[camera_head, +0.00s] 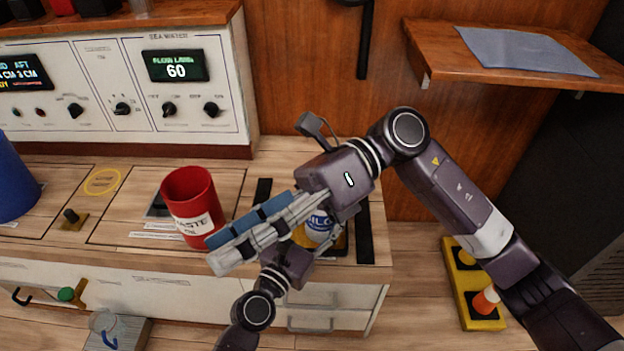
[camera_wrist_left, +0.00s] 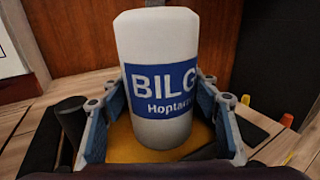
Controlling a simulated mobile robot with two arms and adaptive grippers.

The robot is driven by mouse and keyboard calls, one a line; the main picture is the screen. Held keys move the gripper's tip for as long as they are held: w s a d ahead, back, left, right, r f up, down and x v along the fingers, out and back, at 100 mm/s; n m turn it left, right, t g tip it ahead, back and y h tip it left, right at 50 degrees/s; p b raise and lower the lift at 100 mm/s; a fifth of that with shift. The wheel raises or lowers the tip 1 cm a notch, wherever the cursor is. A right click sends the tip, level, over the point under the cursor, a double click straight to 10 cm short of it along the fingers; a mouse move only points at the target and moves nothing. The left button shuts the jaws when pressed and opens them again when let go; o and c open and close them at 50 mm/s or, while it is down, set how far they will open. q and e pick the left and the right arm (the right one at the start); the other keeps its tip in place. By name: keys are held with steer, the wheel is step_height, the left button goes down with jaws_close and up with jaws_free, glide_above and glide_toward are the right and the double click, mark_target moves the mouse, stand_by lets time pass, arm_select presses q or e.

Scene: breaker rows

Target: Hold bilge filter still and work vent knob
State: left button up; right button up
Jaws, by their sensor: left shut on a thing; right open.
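The bilge filter (camera_wrist_left: 155,75) is a white upright cylinder with a blue label in the left wrist view. In the head view its blue-labelled side (camera_head: 320,224) shows partly behind my right gripper. My left gripper (camera_wrist_left: 157,118) has a finger on each side of the filter and is shut on it; in the head view its wrist comes up from below. My right gripper (camera_head: 222,250) is open, above and in front of the filter, with its fingers stretching to the lower left. I cannot make out the vent knob in either view.
A red waste cup (camera_head: 190,200) stands on the counter left of my right gripper's fingers. A control panel (camera_head: 110,85) with black knobs and displays is behind. A wooden shelf (camera_head: 480,62) juts out at upper right. A yellow rack (camera_head: 470,290) stands at lower right.

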arm_select(q)
steer(key=shift+r, duration=0.15)
arm_select(e)
steer(key=w+d+f+m+t+h, duration=0.4)
steer(key=w+f+t+h, duration=0.2)
steer(key=w+t, duration=0.15)
steer(key=w+d+r+m+t+h, duration=0.2)
steer(key=w+d+m+t, duration=0.1)
steer(key=w+d, duration=0.25)
steer(key=w+d+r+m+t+h, duration=0.2)
steer(key=w+d+r+m+t, duration=0.15)
steer(key=w, duration=0.35)
steer(key=x, duration=0.8)
steer(key=d+x, duration=0.1)
steer(key=x, duration=0.3)
steer(key=shift+s+a+f, duration=0.1)
steer(key=shift+f, duration=0.4)
steer(key=shift+c, duration=0.3)
steer(key=c, duration=1.1)
